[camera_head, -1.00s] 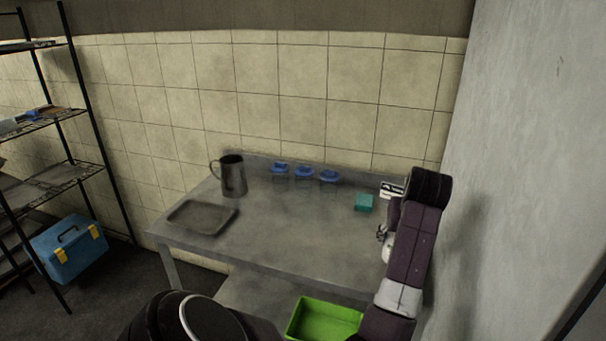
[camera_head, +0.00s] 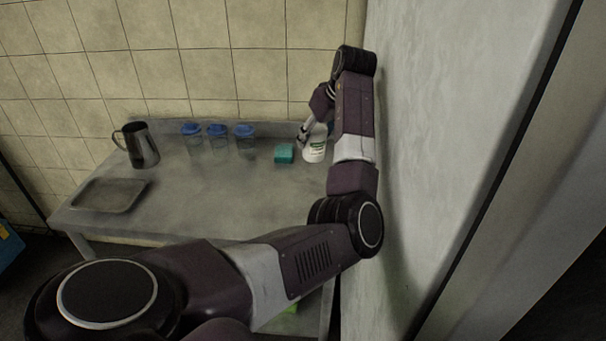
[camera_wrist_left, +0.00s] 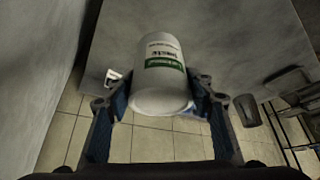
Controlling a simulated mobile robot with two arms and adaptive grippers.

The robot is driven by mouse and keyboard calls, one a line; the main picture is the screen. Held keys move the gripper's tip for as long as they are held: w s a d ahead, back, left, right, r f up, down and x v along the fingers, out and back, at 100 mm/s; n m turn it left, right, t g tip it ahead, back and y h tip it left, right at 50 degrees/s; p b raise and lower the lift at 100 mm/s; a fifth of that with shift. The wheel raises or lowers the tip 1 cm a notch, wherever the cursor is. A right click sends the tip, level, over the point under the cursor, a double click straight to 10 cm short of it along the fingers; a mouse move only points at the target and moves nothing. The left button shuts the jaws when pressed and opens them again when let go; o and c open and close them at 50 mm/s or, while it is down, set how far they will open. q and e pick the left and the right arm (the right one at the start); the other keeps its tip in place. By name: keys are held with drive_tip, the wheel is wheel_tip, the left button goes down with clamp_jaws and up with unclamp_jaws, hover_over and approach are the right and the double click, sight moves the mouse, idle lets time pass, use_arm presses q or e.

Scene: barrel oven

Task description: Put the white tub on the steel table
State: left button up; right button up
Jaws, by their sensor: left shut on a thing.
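The white tub (camera_head: 315,150) with a green label is at the back right of the steel table (camera_head: 215,205), just right of a teal block. My left gripper (camera_head: 306,132) reaches it from above, partly hidden by my arm. In the left wrist view the tub (camera_wrist_left: 160,75) sits between the two fingers of my left gripper (camera_wrist_left: 163,100), which is shut on it. I cannot tell whether the tub's base touches the tabletop. My right gripper is not in view.
The teal block (camera_head: 284,153) is close beside the tub. Several blue-lidded containers (camera_head: 217,131) stand along the back. A metal jug (camera_head: 140,147) and a shallow tray (camera_head: 108,195) are at the left. A grey wall (camera_head: 430,130) bounds the right side. The table's middle is clear.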

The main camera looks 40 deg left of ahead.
use_arm(q)
wheel_tip(320, 180, down, 15)
drive_tip(key=shift+r+p, duration=0.15)
drive_tip(key=shift+p, duration=1)
drive_tip(key=shift+f, duration=0.4)
drive_tip(key=o, duration=1.6)
drive_tip(key=shift+f, duration=0.15)
drive_tip(key=w+b+v, duration=0.1)
drive_tip(key=v, duration=0.6)
drive_tip(key=shift+s+d+r, duration=0.15)
drive_tip(key=shift+s+r, duration=0.2)
drive_tip(key=shift+s, duration=0.2)
